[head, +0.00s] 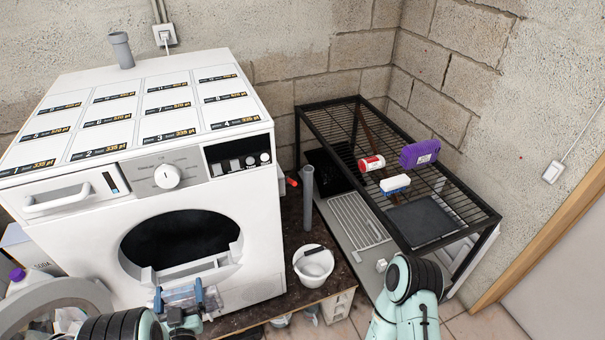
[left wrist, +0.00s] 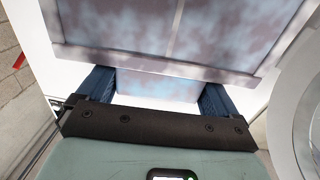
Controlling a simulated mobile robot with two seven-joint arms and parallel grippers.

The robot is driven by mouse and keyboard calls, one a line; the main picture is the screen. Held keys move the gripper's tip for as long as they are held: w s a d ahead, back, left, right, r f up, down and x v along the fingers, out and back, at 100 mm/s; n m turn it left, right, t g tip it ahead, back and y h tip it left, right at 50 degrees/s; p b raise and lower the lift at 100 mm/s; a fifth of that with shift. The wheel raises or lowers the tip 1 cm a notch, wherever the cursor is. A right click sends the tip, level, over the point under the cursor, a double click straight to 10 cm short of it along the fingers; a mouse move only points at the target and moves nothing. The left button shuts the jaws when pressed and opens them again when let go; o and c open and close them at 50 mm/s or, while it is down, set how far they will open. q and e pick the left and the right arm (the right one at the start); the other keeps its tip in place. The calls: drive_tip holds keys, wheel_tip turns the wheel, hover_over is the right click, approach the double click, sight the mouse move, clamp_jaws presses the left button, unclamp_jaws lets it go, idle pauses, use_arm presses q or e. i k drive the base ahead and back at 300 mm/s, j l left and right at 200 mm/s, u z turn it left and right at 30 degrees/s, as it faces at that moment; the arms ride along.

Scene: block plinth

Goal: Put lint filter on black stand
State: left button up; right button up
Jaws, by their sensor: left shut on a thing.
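The lint filter (head: 180,292) is a pale, translucent panel with mottled bluish-grey lint, low in front of the washer's open round door. My left gripper (head: 179,299) is shut on it, one blue finger at each side. In the left wrist view, the filter (left wrist: 160,32) fills the top middle, its narrower lower part between the fingers (left wrist: 158,88). The black stand (head: 345,118) is a wire-topped metal rack against the wall at right, well apart from the filter. My right arm shows at bottom right; its gripper is out of view.
On the stand are a red-and-white can (head: 371,163), a blue-and-white item (head: 395,184), a purple item (head: 420,153) and a dark flat mat (head: 422,220). The washing machine (head: 190,180) fills the left. A white bowl (head: 315,265) and grey pipe (head: 308,195) stand between.

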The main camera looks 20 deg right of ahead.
sight(456, 199)
drive_tip(key=l+z, duration=0.1)
drive_tip(key=z, duration=0.4)
drive_tip(key=l+z, duration=0.15)
drive_tip(key=z, duration=0.35)
drive_tip(key=i+l, duration=0.1)
drive_tip(key=l, duration=0.55)
drive_tip(key=i+l, duration=0.1)
drive_tip(key=l, duration=1.15)
drive_tip(key=i, duration=0.05)
